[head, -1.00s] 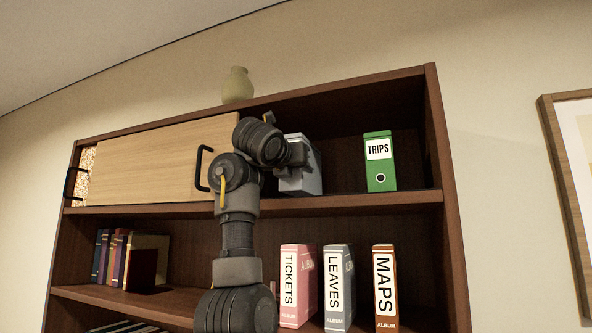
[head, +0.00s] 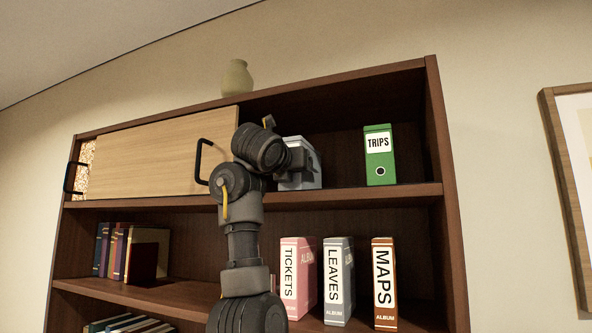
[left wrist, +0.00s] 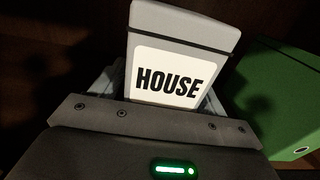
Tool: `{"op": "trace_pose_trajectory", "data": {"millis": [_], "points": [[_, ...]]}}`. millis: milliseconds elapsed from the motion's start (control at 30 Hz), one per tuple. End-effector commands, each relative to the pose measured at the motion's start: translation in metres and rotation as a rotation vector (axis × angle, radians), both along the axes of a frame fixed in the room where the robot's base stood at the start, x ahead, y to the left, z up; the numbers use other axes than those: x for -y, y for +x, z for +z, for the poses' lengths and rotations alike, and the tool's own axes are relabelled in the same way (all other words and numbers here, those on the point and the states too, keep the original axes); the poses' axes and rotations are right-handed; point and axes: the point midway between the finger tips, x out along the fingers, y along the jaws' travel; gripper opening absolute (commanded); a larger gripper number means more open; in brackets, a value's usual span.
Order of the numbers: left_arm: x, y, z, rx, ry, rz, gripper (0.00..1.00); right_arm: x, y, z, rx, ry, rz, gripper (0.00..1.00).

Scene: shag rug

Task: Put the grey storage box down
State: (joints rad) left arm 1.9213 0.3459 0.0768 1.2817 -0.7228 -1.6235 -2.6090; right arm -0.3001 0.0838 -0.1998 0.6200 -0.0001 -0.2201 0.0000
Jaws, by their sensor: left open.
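The grey storage box (head: 307,177) is on the top shelf (head: 350,192) of the bookcase, left of the green TRIPS binder, partly hidden behind my left arm. In the left wrist view the box (left wrist: 185,32) shows its lid and a white label reading HOUSE, close in front of the gripper. My left gripper (head: 297,164) is at the front of the box, and its jaws are open, with fingers partly seen on both sides of the box. From these views I cannot tell whether the fingers touch it. My right gripper is not in view.
The green TRIPS binder (head: 379,156) stands right of the box. A sliding wooden door (head: 150,160) with black handles covers the shelf's left part. A vase (head: 237,78) stands on top. TICKETS, LEAVES (head: 338,280) and MAPS albums stand on the shelf below.

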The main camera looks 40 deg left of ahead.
Motion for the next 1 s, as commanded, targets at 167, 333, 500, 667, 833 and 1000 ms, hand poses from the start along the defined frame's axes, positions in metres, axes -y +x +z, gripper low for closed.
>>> {"op": "trace_pose_trajectory", "data": {"millis": [167, 333, 500, 667, 833, 1000], "points": [[0.0, 0.0, 0.004, 0.0, 0.0, 0.0, 0.74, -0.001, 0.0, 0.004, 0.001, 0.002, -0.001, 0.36], [0.008, -0.021, -0.003, 0.005, -0.002, -0.003, 0.74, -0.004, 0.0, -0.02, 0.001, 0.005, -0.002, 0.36], [0.021, -0.057, -0.004, 0.004, -0.001, -0.003, 0.74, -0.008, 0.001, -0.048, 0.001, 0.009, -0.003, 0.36], [0.031, -0.087, -0.003, 0.003, 0.0, -0.002, 0.74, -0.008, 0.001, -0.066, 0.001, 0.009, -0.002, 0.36], [0.037, -0.107, 0.0, 0.001, -0.001, -0.001, 0.74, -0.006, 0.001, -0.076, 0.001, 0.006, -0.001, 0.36], [0.04, -0.113, 0.002, -0.001, 0.0, -0.001, 0.74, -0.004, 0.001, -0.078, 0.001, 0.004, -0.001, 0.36]]}}
